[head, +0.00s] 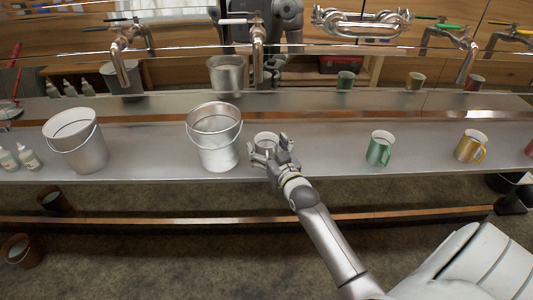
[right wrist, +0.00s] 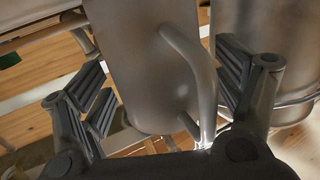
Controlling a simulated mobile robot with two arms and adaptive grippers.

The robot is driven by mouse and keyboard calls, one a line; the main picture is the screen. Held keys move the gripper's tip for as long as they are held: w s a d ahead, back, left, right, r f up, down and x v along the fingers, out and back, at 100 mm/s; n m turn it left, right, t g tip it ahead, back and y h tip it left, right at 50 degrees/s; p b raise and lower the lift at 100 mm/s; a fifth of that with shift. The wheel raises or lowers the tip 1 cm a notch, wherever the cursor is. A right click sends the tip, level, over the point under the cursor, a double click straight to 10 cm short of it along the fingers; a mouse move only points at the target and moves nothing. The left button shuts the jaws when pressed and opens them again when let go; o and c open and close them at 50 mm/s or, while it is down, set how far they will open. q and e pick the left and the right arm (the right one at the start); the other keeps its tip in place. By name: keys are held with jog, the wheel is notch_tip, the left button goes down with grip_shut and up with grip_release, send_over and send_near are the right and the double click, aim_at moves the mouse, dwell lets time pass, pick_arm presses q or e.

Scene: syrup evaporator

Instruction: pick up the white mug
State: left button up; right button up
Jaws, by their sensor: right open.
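The white mug (head: 265,139) stands upright on the metal shelf, just right of the middle bucket, partly hidden by my right gripper. My right gripper (head: 269,150) is open at the near side of the mug. In the right wrist view the mug's body (right wrist: 143,60) and its curved handle (right wrist: 195,62) lie between the two spread fingers of the gripper (right wrist: 160,75). I cannot tell whether a finger touches it. My left gripper is not in view.
A metal bucket (head: 216,143) stands close to the left of the mug and another bucket (head: 80,143) farther left. A green mug (head: 380,149) and a yellow mug (head: 470,147) stand to the right. Taps (head: 258,50) hang above the back. The shelf (head: 325,155) between white and green mugs is clear.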

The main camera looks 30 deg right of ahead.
jog(key=shift+c, duration=0.4)
jog(key=c, duration=1)
jog(key=shift+c, duration=0.5)
jog(key=shift+r, duration=0.1)
